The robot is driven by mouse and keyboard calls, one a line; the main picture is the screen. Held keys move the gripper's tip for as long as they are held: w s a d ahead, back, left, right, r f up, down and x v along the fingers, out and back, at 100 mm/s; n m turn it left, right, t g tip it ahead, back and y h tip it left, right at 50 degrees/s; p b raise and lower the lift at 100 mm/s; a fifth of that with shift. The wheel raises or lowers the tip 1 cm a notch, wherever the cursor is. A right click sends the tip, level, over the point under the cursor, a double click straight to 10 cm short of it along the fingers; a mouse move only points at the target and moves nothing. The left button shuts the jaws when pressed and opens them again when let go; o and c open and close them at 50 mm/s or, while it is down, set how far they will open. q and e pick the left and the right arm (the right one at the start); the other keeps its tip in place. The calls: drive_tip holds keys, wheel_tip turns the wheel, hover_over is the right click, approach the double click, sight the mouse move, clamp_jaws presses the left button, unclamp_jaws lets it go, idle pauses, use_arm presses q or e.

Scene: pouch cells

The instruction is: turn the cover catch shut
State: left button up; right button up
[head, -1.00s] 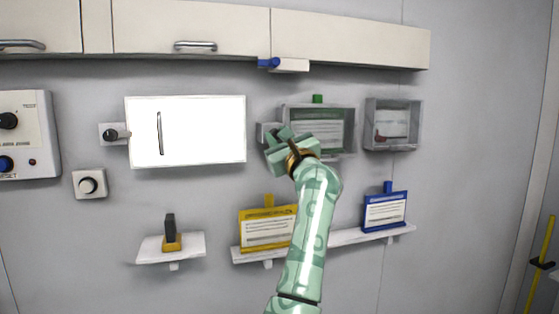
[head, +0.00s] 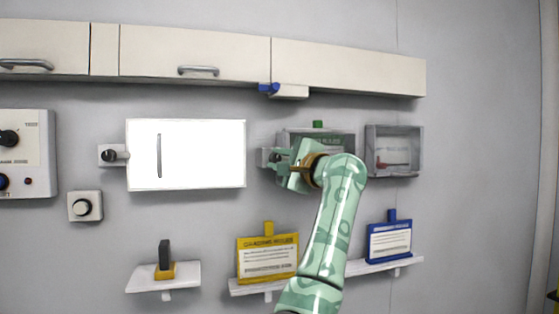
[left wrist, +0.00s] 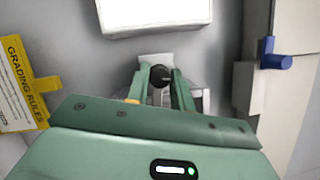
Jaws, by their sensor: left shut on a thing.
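A grey see-through cover box (head: 335,140) with a green tab on top is on the wall, right of the bright white panel. The small catch plate (head: 265,157) is at its left edge. My left gripper (head: 277,160) reaches the catch from the right and hides much of it and part of the box. In the left wrist view, my left gripper (left wrist: 160,82) is shut on a dark catch knob (left wrist: 160,72), with a finger on each side. The pale catch plate (left wrist: 156,58) shows behind it. The knob's exact turn angle is hard to tell. My right gripper is out of view.
The white panel (head: 200,155) has its own dark knob (head: 110,155) at left. A second grey box (head: 394,150) hangs at right. Cabinets (head: 340,65) run above, with a blue-ended block (head: 290,91) beneath. Yellow (head: 267,256) and blue (head: 390,241) cards stand below.

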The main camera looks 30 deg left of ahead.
use_arm(q)
drive_tip(key=shift+r+n+g+h, duration=0.15)
drive_tip(key=shift+n+g+h, duration=0.15)
drive_tip(key=shift+n, duration=0.5)
drive_tip(key=shift+p, duration=0.3)
drive_tip(key=o, duration=1)
drive_tip(key=shift+w, duration=0.1)
drive_tip(key=b+v, duration=0.1)
drive_tip(key=v, duration=1.5)
drive_tip(key=shift+d+b, duration=0.15)
drive_tip(key=shift+b, duration=0.15)
